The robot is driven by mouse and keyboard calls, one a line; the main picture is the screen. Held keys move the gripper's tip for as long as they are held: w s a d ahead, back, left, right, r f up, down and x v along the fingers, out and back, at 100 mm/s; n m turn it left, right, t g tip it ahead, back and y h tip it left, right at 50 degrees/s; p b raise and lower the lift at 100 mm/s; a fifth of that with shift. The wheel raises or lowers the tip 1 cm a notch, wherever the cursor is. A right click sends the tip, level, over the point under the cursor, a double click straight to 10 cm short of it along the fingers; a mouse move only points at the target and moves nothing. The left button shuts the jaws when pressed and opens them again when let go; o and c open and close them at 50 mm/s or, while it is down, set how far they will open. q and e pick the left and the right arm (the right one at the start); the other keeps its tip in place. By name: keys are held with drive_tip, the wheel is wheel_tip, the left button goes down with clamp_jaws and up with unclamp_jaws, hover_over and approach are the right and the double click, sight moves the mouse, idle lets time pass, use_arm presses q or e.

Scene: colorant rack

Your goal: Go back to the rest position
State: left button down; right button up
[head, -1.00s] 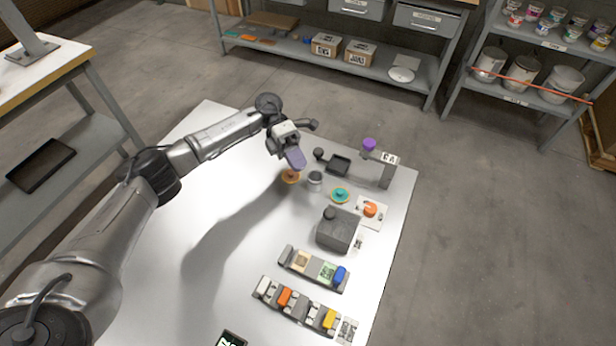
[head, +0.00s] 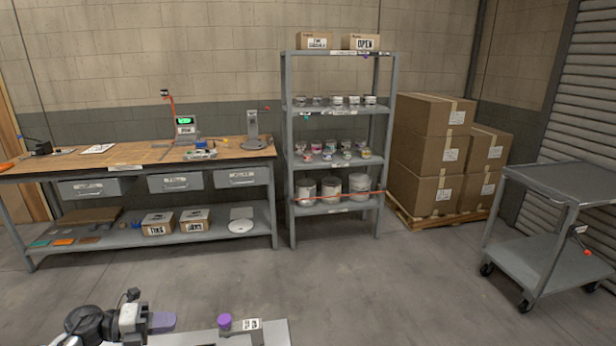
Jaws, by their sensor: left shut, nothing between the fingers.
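My left gripper (head: 163,322) shows at the bottom left of the head view, with its pale purple fingers pointing right. It is shut and empty, over the near edge of the picture. The lower part of my left arm is cut off by the bottom edge. My right gripper is out of view. A purple knob or cap (head: 224,322) stands to the right of the left gripper, apart from it, beside a small white label (head: 252,324).
Only a strip of the light worktable (head: 275,335) shows at the bottom. Beyond open floor stand a wooden workbench (head: 130,160), a grey shelf rack (head: 288,130) with several cans and tubs, stacked cardboard boxes (head: 430,130) and a grey cart (head: 555,262).

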use_arm(q)
drive_tip(key=w+a+r+n+t+y, duration=0.2)
drive_tip(key=w+r+n+t+y, duration=0.55)
drive_tip(key=r+n+t, duration=0.35)
wheel_tip(320, 180, up, 9)
drive_tip(key=s+d+n+t+y+p, duration=0.1)
drive_tip(key=s+n+t+y+p, duration=0.15)
drive_tip(key=n+y, duration=0.7)
drive_tip(key=s+d+r+n+g+h+p, duration=0.15)
drive_tip(key=s+d+n+g+p, duration=0.35)
drive_tip(key=s+p, duration=0.6)
drive_tip(key=s+d+r+n+g+p, duration=0.25)
drive_tip(key=s+d+p, duration=0.35)
drive_tip(key=s+p, duration=0.45)
drive_tip(key=s+d+n+g+h+p, duration=0.1)
drive_tip(key=s+g+p, duration=0.7)
drive_tip(key=s+p, duration=1.1)
drive_tip(key=shift+s+d+r+n+h+p, duration=0.3)
drive_tip(key=shift+s+d+n, duration=0.65)
drive_tip(key=shift+s, duration=2.8)
